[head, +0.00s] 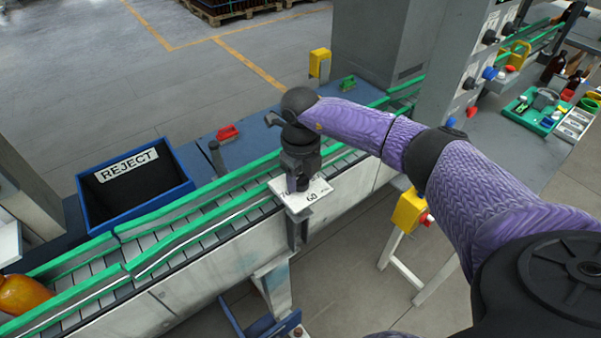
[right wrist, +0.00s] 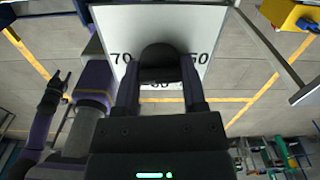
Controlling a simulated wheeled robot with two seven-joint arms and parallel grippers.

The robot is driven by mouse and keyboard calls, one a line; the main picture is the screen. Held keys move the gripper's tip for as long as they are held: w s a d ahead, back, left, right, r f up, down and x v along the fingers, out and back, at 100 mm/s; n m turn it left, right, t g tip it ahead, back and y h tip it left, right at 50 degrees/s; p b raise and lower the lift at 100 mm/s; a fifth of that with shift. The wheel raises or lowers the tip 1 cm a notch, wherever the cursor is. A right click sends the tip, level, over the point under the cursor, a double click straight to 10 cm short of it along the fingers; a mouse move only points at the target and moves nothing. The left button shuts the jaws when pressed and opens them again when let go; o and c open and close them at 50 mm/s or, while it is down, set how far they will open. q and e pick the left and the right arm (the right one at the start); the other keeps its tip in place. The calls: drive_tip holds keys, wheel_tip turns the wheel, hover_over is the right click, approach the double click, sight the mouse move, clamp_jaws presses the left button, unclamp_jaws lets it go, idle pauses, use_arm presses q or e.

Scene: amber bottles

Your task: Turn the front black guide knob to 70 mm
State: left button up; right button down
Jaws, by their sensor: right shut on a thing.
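The black guide knob (right wrist: 160,58) sits over a white scale plate (right wrist: 112,22) in the right wrist view. The plate reads 70 at left of the knob, 50 at right and a partly covered 60 below. In the head view the plate (head: 324,190) sticks out from the near conveyor rail. My right gripper (head: 297,186) points down over the plate and hides the knob there. Its fingers (right wrist: 160,92) are shut on the knob, one on each side. No pointer mark on the knob is visible. My left gripper (right wrist: 60,82) appears small and dark in the right wrist view.
The conveyor's green guide rails (head: 160,240) run diagonally behind the plate. An amber bottle (head: 22,294) lies at the far left on the belt. A blue REJECT bin (head: 133,190) stands behind. A yellow box (head: 409,211) is right of the plate.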

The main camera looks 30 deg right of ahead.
sight(300, 176)
drive_tip(key=shift+m, duration=0.6)
drive_tip(key=shift+c, duration=0.7)
unclamp_jaws()
wheel_tip(300, 176, up, 10)
